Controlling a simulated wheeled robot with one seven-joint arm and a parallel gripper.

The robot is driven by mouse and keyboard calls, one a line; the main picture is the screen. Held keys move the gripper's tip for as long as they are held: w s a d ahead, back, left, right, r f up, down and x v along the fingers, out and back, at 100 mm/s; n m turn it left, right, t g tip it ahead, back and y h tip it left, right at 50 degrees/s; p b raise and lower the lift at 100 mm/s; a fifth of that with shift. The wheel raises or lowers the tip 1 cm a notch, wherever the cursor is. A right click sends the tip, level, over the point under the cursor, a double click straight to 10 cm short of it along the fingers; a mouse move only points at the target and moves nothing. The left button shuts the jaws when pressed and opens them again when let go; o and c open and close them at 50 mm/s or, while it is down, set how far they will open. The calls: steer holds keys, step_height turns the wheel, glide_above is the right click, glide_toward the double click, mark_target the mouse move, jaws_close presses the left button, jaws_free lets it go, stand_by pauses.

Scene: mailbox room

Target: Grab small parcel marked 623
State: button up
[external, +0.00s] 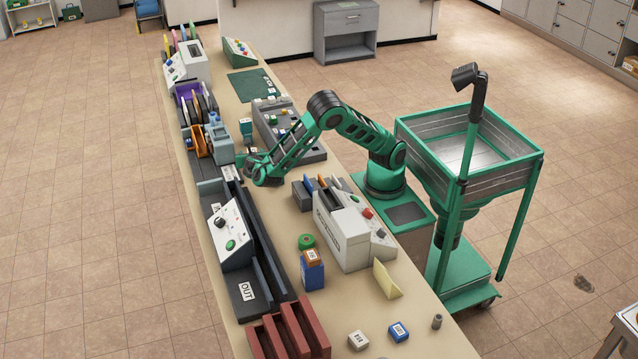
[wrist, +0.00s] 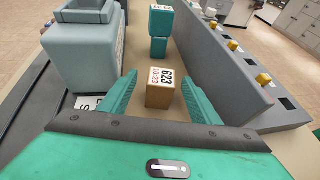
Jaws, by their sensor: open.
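The small parcel (wrist: 160,97) is a brown box with a white label reading 623 on its top. It stands on the tabletop in the middle of the wrist view. My gripper (wrist: 160,78) is open, with one teal finger on each side of the parcel. Gaps show between the fingers and the parcel's sides, and the parcel appears to sit between the fingertips. In the external view my gripper (external: 246,164) is low over the table, and the parcel is too small there to make out clearly.
Teal boxes (wrist: 160,22) stand just beyond the parcel. A grey-blue machine (wrist: 82,60) is close on the left. A grey sorter (wrist: 225,70) with yellow knobs runs along the right. The strip of table (wrist: 187,58) between them is narrow. A dark OUT tray (external: 262,300) lies nearer the camera.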

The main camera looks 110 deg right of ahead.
steer(key=shift+x, duration=1.55)
steer(key=c, duration=1.2)
